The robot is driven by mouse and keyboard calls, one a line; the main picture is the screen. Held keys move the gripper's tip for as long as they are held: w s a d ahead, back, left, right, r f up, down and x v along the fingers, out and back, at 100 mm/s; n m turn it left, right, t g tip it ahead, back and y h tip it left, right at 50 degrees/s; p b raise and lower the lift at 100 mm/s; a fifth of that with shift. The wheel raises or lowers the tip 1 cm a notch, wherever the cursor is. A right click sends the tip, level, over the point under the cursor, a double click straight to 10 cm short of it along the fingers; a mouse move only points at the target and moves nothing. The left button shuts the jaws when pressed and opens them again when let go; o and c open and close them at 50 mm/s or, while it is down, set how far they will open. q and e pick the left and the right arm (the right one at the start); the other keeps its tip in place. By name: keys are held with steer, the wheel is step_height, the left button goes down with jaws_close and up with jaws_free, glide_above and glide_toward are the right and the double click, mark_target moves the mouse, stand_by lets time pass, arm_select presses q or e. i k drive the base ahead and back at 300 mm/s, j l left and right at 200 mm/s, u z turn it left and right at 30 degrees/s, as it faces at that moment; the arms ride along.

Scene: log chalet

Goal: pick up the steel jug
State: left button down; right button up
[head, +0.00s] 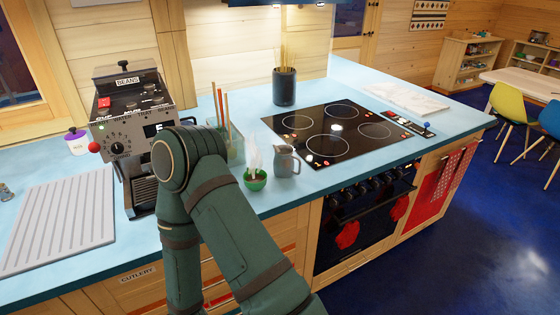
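The steel jug (286,160) is a small grey pitcher standing upright on the blue counter (262,202). It is just left of the black hob and right of a small green bowl. One of my green arms rises from the bottom of the head view and bends in front of the coffee machine, left of the jug. Its gripper is hidden behind the arm or out of sight. No gripper fingers show, and nothing visible touches the jug.
A green bowl (255,180) with something white in it stands close beside the jug. The coffee machine (130,115), a container of sticks (232,148), the hob (335,130) and a dark pot (285,88) are nearby. A ridged drainer (62,220) lies at the left.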

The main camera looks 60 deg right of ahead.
mark_target(284, 162)
steer(key=z, duration=1.95)
